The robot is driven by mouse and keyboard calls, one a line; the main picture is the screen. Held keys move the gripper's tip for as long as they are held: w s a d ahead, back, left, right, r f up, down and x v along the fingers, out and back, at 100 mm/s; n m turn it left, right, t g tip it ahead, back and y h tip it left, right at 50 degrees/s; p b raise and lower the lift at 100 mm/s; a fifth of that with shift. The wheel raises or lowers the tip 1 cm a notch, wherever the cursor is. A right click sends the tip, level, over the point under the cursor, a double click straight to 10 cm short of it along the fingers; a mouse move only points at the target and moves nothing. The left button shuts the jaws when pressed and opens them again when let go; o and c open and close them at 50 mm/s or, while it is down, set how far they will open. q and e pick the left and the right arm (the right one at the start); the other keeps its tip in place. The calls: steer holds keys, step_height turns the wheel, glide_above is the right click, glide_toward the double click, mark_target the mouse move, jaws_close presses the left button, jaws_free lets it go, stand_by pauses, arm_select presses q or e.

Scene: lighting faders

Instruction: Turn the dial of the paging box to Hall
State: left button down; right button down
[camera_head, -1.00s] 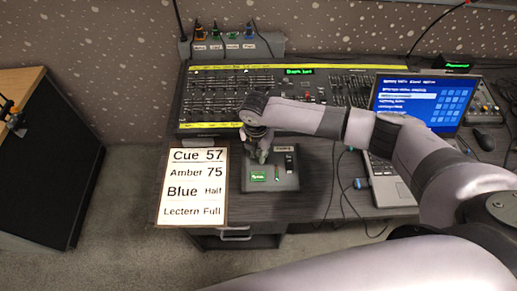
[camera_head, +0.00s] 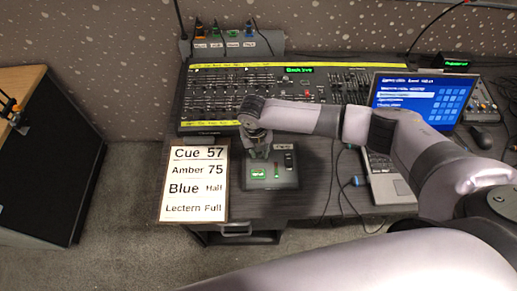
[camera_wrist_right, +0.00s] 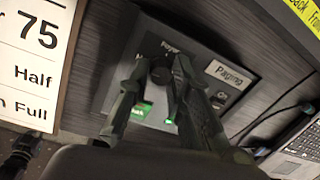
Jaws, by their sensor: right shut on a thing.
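The paging box (camera_head: 287,182) is a dark box on the desk, right of the cue card. Its white "Paging" label (camera_wrist_right: 230,75) shows in the right wrist view. The dial (camera_wrist_right: 160,71) is a round black knob near the box's far edge. My right gripper (camera_head: 259,153) points down over the box; in the right wrist view its two fingers (camera_wrist_right: 157,78) are shut on the dial, one at each side. My left gripper is not in view.
A cue card (camera_head: 194,181) lies left of the box. A lighting console (camera_head: 225,100) with many faders stands behind it. A laptop (camera_head: 420,100) and loose cables are to the right. The desk's front edge is close to the box.

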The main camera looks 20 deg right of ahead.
mark_target(256, 160)
stand_by(0.3)
steer(key=c, duration=1.4)
jaws_free()
steer(key=shift+c, duration=0.2)
steer(key=shift+r, duration=0.3)
step_height(256, 160, up, 11)
steer(key=s+a, duration=0.1)
steer(key=shift+r, duration=0.15)
steer(key=shift+a, duration=0.1)
